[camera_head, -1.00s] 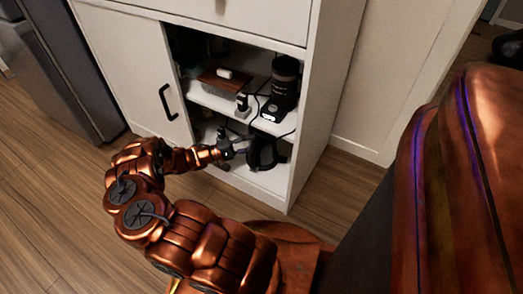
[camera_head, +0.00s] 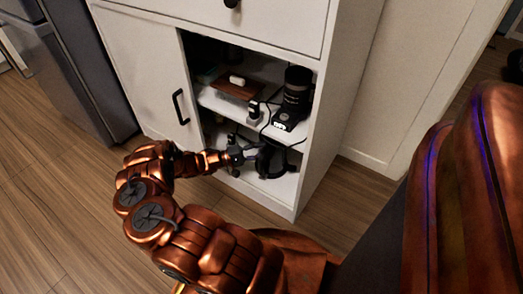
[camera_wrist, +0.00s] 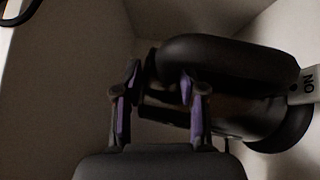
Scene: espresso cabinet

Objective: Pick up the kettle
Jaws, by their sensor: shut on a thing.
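The black kettle (camera_head: 275,163) stands on the lower shelf of the open cabinet, near its right wall. In the wrist view its dark rounded body (camera_wrist: 262,118) lies to the right, with a thick black curved part above it. My gripper (camera_head: 248,154) reaches into the lower compartment from the left and meets the kettle's left side. In the wrist view my gripper (camera_wrist: 158,100) has its two purple-padded fingers closed on a dark part of the kettle, which seems to be the handle. The exact contact is too dark to see well.
The upper shelf (camera_head: 228,106) above my gripper holds a black coffee grinder (camera_head: 296,95), a wooden box (camera_head: 235,88) and cables that hang down. The closed left door (camera_head: 145,75) and the right side wall (camera_head: 335,110) bound the opening. The floor in front is free.

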